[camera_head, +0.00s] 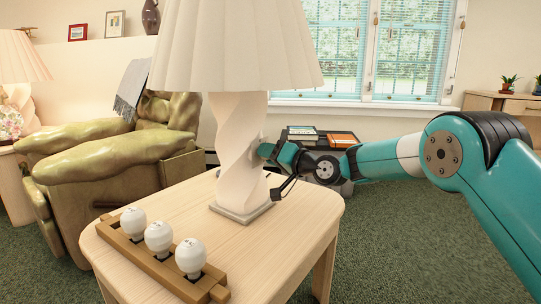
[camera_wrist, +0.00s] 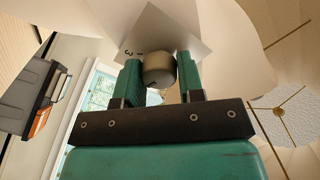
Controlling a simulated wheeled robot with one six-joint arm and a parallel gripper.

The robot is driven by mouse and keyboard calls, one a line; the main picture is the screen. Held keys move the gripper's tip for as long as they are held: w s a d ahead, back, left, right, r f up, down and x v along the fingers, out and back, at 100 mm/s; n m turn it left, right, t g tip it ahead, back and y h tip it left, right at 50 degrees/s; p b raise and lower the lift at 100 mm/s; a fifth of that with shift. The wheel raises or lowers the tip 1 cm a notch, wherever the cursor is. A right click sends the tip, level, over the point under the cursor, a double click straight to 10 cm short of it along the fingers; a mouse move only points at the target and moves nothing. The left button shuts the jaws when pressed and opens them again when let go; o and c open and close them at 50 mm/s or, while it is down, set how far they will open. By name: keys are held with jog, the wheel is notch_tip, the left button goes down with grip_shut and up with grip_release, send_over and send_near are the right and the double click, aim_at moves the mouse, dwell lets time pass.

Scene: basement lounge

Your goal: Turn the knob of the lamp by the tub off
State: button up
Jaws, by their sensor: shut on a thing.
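A lamp with a white twisted body (camera_head: 240,165) and a pleated cream shade (camera_head: 235,45) stands on a square base on a light wooden table. My gripper (camera_head: 264,151) is at the right side of the lamp body. In the wrist view, the round metallic knob (camera_wrist: 159,70) sits between the two teal fingers of my gripper (camera_wrist: 159,78), which are shut on it. A pale plate (camera_wrist: 150,35) with dark marks, one like a 3, is behind the knob. The knob is hidden in the head view. I cannot tell whether the lamp is lit.
A wooden holder (camera_head: 152,262) with white bulbs lies on the table's (camera_head: 290,215) near left. A second lamp (camera_head: 18,60) stands at far left, beside a green armchair (camera_head: 110,155). A dark stand (camera_head: 343,188) with books is behind the table. No tub is clearly visible.

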jog(key=shift+f, duration=0.1)
jog(key=n+b, duration=0.7)
jog(key=n, duration=0.3)
jog(key=n+g+y+b, duration=0.1)
jog(key=n+b, duration=0.7)
jog(key=n, duration=0.2)
jog(key=shift+n+b, duration=0.35)
jog(key=shift+n, duration=0.15)
jog(key=o, duration=0.9)
jog(key=shift+d, duration=0.1)
jog(key=p+v, duration=0.1)
jog(key=v, duration=0.4)
jog(key=p+v, duration=0.1)
jog(key=v, duration=0.5)
jog(key=p+v, duration=0.1)
jog(key=v, duration=0.5)
jog(key=shift+d+f, duration=0.15)
jog(key=shift+f, duration=0.1)
